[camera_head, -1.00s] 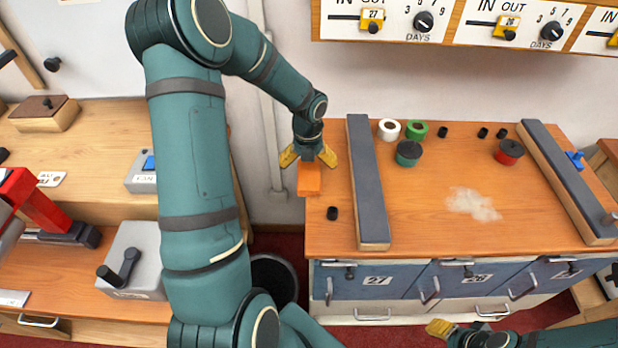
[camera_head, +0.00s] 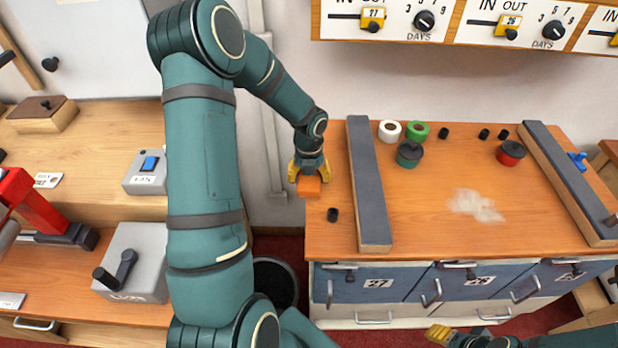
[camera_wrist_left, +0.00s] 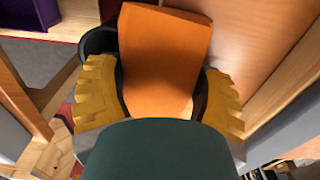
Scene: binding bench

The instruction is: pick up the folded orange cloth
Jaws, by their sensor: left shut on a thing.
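The folded orange cloth (camera_head: 308,187) is a small block shape at the left edge of the wooden bench top. My left gripper (camera_head: 309,172) is over it with its yellow fingers closed in on both sides. In the left wrist view the cloth (camera_wrist_left: 163,60) sits between the two yellow fingers of the left gripper (camera_wrist_left: 160,95). Whether the cloth touches the bench is hard to tell. My right gripper (camera_head: 440,333) shows only in part at the bottom edge, away from the cloth; its opening cannot be made out.
A long grey-topped bar (camera_head: 368,185) lies right of the cloth. A small black cylinder (camera_head: 333,214) stands just in front. White tape (camera_head: 389,131), green tape (camera_head: 417,131) and a dark-lidded green tin (camera_head: 409,153) stand beyond the bar. A pale patch (camera_head: 474,205) marks the bench top.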

